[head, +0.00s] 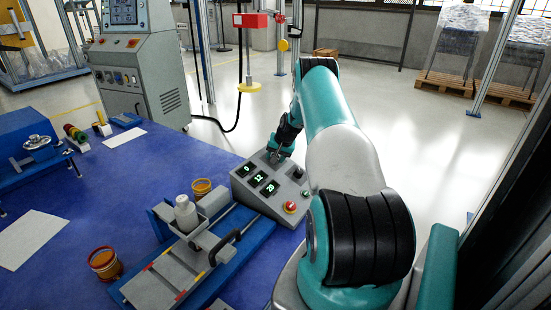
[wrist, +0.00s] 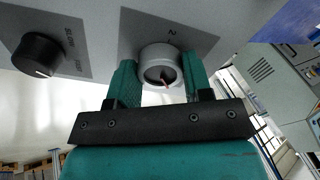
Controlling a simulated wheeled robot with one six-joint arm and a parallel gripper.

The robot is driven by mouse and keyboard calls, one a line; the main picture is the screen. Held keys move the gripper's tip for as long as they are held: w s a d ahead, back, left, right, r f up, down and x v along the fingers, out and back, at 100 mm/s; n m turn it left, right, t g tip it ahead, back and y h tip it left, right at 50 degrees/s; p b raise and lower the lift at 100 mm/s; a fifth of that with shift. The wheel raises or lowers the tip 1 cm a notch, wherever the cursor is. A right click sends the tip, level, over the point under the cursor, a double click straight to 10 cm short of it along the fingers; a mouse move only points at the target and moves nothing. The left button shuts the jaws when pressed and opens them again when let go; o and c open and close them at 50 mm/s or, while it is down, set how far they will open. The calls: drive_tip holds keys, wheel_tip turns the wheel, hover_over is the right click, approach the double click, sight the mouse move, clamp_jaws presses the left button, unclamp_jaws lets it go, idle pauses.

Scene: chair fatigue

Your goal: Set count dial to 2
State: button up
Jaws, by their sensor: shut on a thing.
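The count dial (wrist: 160,66) is a silver round knob with a red pointer line on its face, on a grey panel plate. A "2" (wrist: 171,32) is printed on the plate beside it. I cannot tell which end of the red line is the pointing end. My gripper (wrist: 158,76) has one teal finger on each side of the dial and is shut on it. In the head view, my gripper (head: 276,156) is at the back of the grey control box (head: 246,189) and hides the dial there.
A black slow/fast knob (wrist: 39,55) sits left of the dial. The box has several green-lit displays (head: 258,180) and a red button (head: 290,206). A fixture with a white bottle (head: 186,214) stands left of the box on the blue table (head: 95,200).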

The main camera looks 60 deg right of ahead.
drive_tip(key=n+b, duration=0.1)
drive_tip(key=n, duration=0.2)
drive_tip(key=shift+f+n, duration=0.1)
drive_tip(key=shift+n, duration=0.3)
drive_tip(key=n+b, duration=0.1)
drive_tip(key=n, duration=0.2)
drive_tip(key=shift+d+n, duration=0.1)
drive_tip(key=shift+n, duration=0.2)
drive_tip(key=n+b, duration=0.1)
drive_tip(key=n, duration=0.2)
drive_tip(key=shift+n+t+y, duration=0.3)
drive_tip(key=shift+n+y, duration=0.1)
drive_tip(key=n+b, duration=0.1)
drive_tip(key=n, duration=0.2)
drive_tip(key=shift+n, duration=0.4)
drive_tip(key=n+b, duration=0.1)
drive_tip(key=n, duration=0.2)
drive_tip(key=shift+n+b, duration=0.3)
drive_tip(key=n+b, duration=0.1)
drive_tip(key=n, duration=0.2)
drive_tip(key=shift+d+n+y, duration=0.1)
drive_tip(key=shift+n+y, duration=0.2)
drive_tip(key=shift+n, duration=0.1)
drive_tip(key=n+b, duration=0.3)
drive_tip(key=n, duration=0.2)
drive_tip(key=shift+n+g, duration=0.4)
drive_tip(key=shift+n, duration=0.3)
